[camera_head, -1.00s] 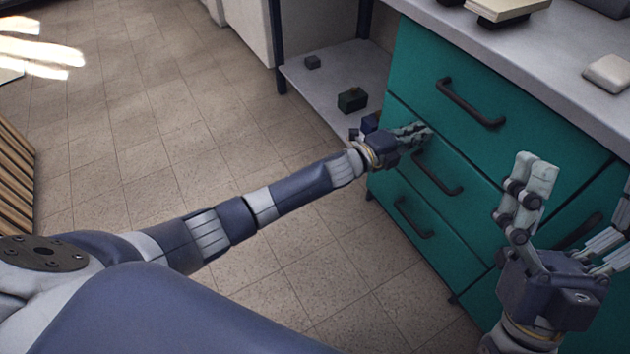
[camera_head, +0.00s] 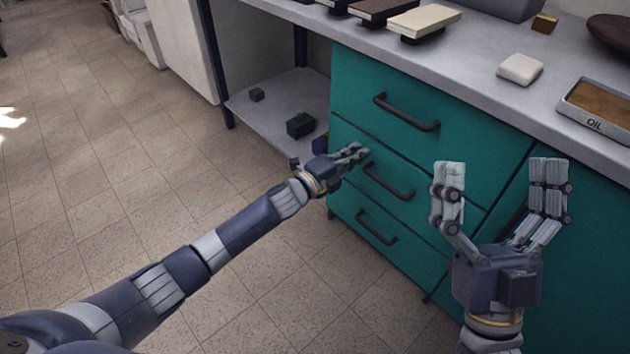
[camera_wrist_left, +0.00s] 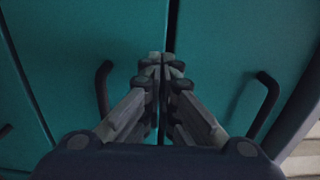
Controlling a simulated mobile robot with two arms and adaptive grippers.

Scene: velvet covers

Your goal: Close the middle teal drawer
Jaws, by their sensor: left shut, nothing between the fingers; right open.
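The middle teal drawer (camera_head: 417,212) sits between the top teal drawer (camera_head: 440,155) and the bottom teal drawer (camera_head: 400,250). Its front looks flush or nearly flush with its neighbours. Its dark handle (camera_head: 388,184) shows just right of my left gripper (camera_head: 362,153). My left gripper is shut and empty, with its fingertips at the upper left of the middle drawer. In the left wrist view the shut fingertips (camera_wrist_left: 161,60) are in front of the seam between two drawer fronts, right of a dark handle (camera_wrist_left: 103,88). My right gripper (camera_head: 498,172) is open and empty in front of the cabinet.
The grey countertop (camera_head: 470,85) above holds books (camera_head: 425,20), a white block (camera_head: 520,68) and an oil tray (camera_head: 590,122). A low shelf (camera_head: 265,105) with small dark boxes (camera_head: 300,124) stands left of the cabinet. The tiled floor (camera_head: 110,200) at left is open.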

